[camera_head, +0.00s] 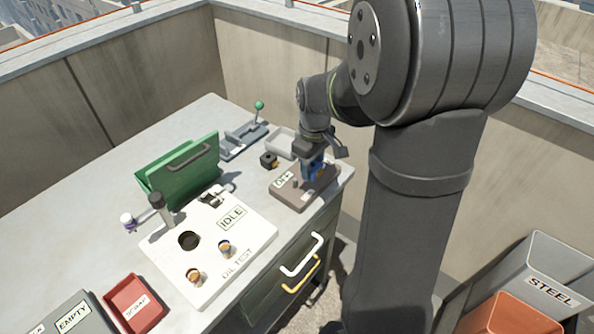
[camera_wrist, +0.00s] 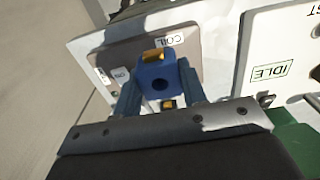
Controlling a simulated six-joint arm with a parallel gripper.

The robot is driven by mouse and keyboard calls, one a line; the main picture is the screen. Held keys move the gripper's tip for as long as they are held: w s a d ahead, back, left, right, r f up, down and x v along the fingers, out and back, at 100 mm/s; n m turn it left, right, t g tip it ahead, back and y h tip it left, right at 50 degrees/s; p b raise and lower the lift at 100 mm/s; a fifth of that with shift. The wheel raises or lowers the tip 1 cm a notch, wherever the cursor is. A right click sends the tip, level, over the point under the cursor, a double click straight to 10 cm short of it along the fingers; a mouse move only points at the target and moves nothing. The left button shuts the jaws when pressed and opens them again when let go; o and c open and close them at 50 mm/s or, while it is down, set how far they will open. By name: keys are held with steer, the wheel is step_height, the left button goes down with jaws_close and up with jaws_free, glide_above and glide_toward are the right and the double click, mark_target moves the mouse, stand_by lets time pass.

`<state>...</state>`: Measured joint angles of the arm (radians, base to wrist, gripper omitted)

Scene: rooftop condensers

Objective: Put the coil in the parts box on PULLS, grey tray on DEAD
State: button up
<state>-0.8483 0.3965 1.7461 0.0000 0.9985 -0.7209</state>
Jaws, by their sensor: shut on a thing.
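My gripper (camera_head: 314,174) is shut on a blue coil (camera_wrist: 157,88) with a yellow patch on top; in the wrist view it sits between the two fingers. The coil is over a brown-grey plate (camera_head: 290,197), which bears a COIL label in the wrist view; I cannot tell whether it touches the plate. A small light-grey tray (camera_head: 281,143) lies behind the gripper at the table's far edge. A green box (camera_head: 180,170) with a handle stands left of it, and I cannot tell whether it is the parts box. No PULLS or DEAD label is readable.
A white OIL TEST board (camera_head: 245,250), reading IDLE, has a dark hole and small cups. A black-and-yellow part (camera_head: 268,160) lies near the tray. A grey fixture (camera_head: 240,141) has a green-knobbed lever. A red tray (camera_head: 134,305) is front left; a STEEL bin (camera_head: 545,265) is right.

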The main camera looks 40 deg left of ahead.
steer(key=w+d+r, duration=0.2)
steer(key=d+r, duration=0.2)
steer(key=d, duration=0.2)
steer(key=w+a+f+n, duration=0.1)
steer(key=w+a+f, duration=0.1)
steer(key=w+a, duration=1)
glide_toward(287, 143)
steer(key=d, duration=0.1)
steer(key=d+f, duration=0.1)
steer(key=s+d+f, duration=0.1)
steer(key=d, duration=0.1)
steer(key=shift+d+f, duration=0.1)
steer(key=shift+f, duration=2.05)
steer(key=shift+f, duration=0.15)
steer(key=o, duration=1.1)
